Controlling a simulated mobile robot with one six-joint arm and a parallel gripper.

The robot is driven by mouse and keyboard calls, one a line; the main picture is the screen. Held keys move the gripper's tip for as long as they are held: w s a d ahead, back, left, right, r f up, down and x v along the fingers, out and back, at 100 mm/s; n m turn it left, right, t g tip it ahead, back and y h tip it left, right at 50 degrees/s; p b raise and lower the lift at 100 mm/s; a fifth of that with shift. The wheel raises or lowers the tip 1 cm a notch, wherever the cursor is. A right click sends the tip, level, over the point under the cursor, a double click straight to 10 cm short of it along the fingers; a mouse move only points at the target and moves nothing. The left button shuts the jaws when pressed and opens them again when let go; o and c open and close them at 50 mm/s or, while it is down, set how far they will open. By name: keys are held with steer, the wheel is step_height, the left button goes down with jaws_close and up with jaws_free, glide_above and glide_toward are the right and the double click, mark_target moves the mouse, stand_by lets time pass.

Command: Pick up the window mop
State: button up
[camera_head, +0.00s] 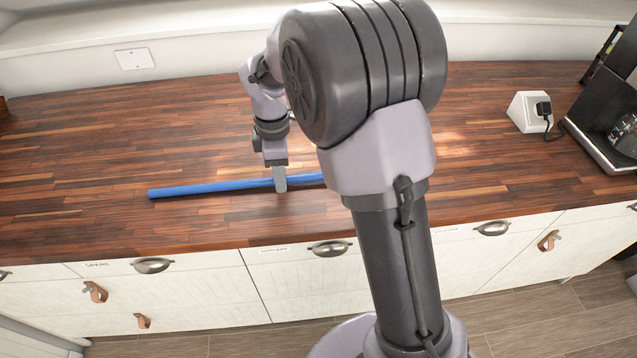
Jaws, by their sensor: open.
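A long blue stick (212,187), which looks like the window mop's handle, lies flat on the wooden counter near its front edge. Its left end is in clear view. Its right end runs behind my arm, so the mop's head is hidden. My gripper (280,180) points down at the blue stick, with a finger in front of it. The jaws are open; the far finger is hidden, so I cannot tell whether the stick lies between them.
The wooden counter (90,150) is clear on the left. A white block with a black plug (527,112) and a black appliance (607,125) stand at the right. White drawers with handles (153,265) are below the counter edge. A wall rises behind.

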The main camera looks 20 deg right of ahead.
steer(key=shift+f, duration=0.75)
steer(key=shift+r, duration=0.2)
steer(key=shift+c, duration=0.3)
jaws_close()
